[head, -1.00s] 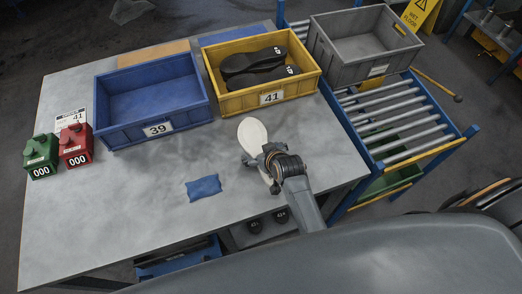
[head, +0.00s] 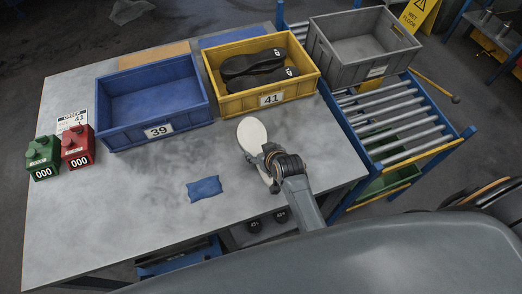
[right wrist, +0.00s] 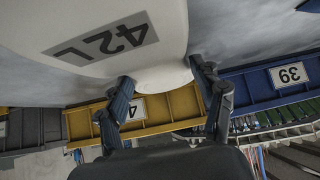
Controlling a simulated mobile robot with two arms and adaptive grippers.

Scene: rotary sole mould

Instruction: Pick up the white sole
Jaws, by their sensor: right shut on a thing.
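The white sole (head: 252,132) is at the middle right of the table in the head view, in front of the yellow crate. My right gripper (head: 266,154) is shut on it and covers part of its near end. In the right wrist view, the sole (right wrist: 160,20) fills the upper middle and bears a "42 L" label. The fingers of the right gripper (right wrist: 162,78) press on both sides of its narrower part. I cannot tell whether the sole touches the table. My left gripper is not in view.
A blue crate marked 39 (head: 158,131) and a yellow crate marked 41 (head: 270,99) with dark soles stand behind. A grey crate (head: 375,72) stands by the rollers (head: 405,133). A blue cloth (head: 204,188) lies left. Green (head: 42,155) and red (head: 76,147) counters stand far left.

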